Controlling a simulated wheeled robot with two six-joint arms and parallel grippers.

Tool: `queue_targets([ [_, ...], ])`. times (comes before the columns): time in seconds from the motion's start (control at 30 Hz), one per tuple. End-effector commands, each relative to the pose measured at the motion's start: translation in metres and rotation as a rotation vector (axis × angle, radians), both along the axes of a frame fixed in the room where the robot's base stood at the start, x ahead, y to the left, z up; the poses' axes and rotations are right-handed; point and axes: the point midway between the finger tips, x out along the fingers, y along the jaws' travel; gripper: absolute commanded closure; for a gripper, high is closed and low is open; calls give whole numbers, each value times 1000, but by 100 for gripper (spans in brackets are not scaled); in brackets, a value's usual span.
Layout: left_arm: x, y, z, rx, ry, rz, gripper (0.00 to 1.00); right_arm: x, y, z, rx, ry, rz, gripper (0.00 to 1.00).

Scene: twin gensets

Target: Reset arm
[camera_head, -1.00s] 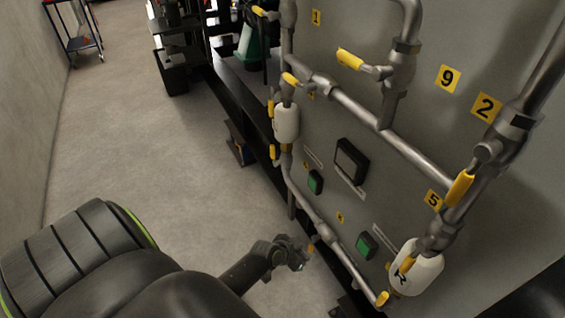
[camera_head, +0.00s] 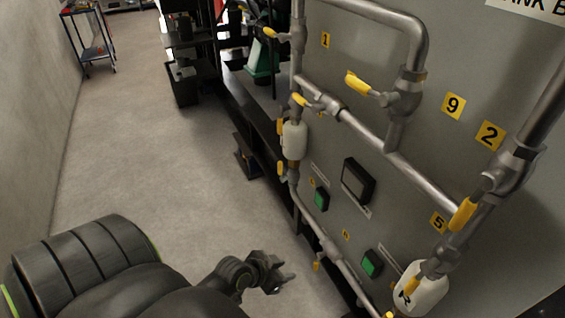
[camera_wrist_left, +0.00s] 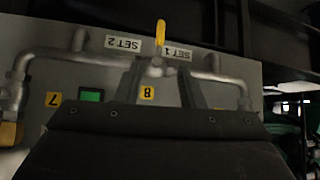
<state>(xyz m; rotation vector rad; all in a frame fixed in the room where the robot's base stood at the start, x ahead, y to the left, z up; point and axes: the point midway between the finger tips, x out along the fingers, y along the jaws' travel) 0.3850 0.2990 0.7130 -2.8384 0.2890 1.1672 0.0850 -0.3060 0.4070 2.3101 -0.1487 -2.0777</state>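My left gripper (camera_head: 280,272) is low in the head view, beside the grey panel, with clear floor around it. In the left wrist view its two fingers (camera_wrist_left: 160,90) stand apart with nothing between them. Beyond them are a pipe, a valve with a yellow handle (camera_wrist_left: 160,32) and the yellow label 8 (camera_wrist_left: 147,92). In the head view a yellow handle (camera_head: 316,266) on the lower pipe is to the right of the gripper, apart from it. My right gripper is not in view.
White canisters, one at left (camera_head: 294,140), sit on the pipework. The floor (camera_head: 170,170) to the left is open. A cart (camera_head: 88,40) stands far back.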

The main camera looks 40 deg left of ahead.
Motion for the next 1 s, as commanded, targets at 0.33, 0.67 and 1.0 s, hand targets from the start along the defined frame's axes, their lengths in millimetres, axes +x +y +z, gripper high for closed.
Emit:
queue_targets([
  [0.33, -1, 0, 0, 0, 0, 0, 64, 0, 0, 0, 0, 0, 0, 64],
  [0.67, -4, 4, -14, 2, 23, 20, 64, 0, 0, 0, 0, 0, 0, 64],
  [1.0, -74, 34, -153, 61, 261, 189, 64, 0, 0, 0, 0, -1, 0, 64],
])
